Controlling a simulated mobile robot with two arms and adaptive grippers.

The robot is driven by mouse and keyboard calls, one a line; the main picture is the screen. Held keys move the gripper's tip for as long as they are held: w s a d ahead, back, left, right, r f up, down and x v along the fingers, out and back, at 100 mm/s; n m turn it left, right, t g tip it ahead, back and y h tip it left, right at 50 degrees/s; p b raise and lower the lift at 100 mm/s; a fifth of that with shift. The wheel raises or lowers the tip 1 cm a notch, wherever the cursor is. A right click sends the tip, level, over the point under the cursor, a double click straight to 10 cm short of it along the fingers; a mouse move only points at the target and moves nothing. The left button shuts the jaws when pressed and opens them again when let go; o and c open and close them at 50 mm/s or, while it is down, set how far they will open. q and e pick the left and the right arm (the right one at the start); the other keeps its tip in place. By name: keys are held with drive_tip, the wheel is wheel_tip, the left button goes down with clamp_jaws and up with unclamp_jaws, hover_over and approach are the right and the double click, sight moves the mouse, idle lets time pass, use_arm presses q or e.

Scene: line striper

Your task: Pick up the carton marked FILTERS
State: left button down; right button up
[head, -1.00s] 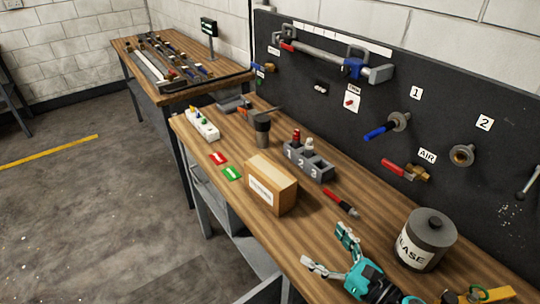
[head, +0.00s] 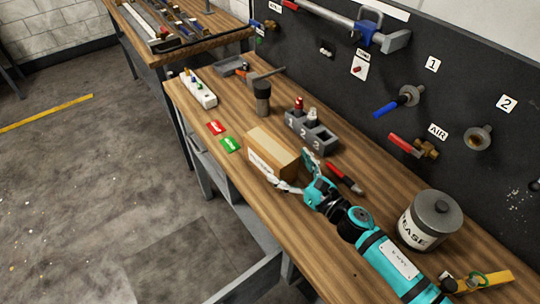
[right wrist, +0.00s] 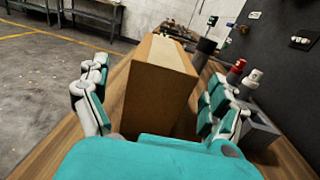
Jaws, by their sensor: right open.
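The cardboard carton (head: 271,153) stands upright on the wooden bench. A white label shows on its side, partly visible; I cannot read its word. My right gripper (head: 298,172) is open at the carton's near end, with one finger on each side. In the right wrist view the carton (right wrist: 161,88) stands between the two open fingers (right wrist: 158,105), with a gap beside the right fingers. My left gripper is not in view.
A grey block with numbered slots (head: 312,132) stands close to the right of the carton. A red and black pen-like tool (head: 345,178) lies next to my gripper. A grease tin (head: 430,220) stands by my arm.

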sight(277, 151)
drive_tip(key=shift+w+a, duration=0.2)
drive_tip(key=shift+w+a+r, duration=0.1)
drive_tip(key=shift+w+a, duration=0.05)
drive_tip(key=shift+w, duration=0.05)
drive_tip(key=x, duration=0.4)
drive_tip(key=shift+w+a+r, duration=0.1)
drive_tip(key=shift+w+a, duration=0.1)
drive_tip(key=shift+w, duration=0.2)
drive_tip(key=shift+s+d, duration=0.1)
drive_tip(key=shift+c, duration=0.6)
drive_tip(key=c, duration=0.5)
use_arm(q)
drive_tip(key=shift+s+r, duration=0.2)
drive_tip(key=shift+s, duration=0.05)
use_arm(e)
drive_tip(key=shift+r, duration=0.1)
drive_tip(key=c, duration=0.9)
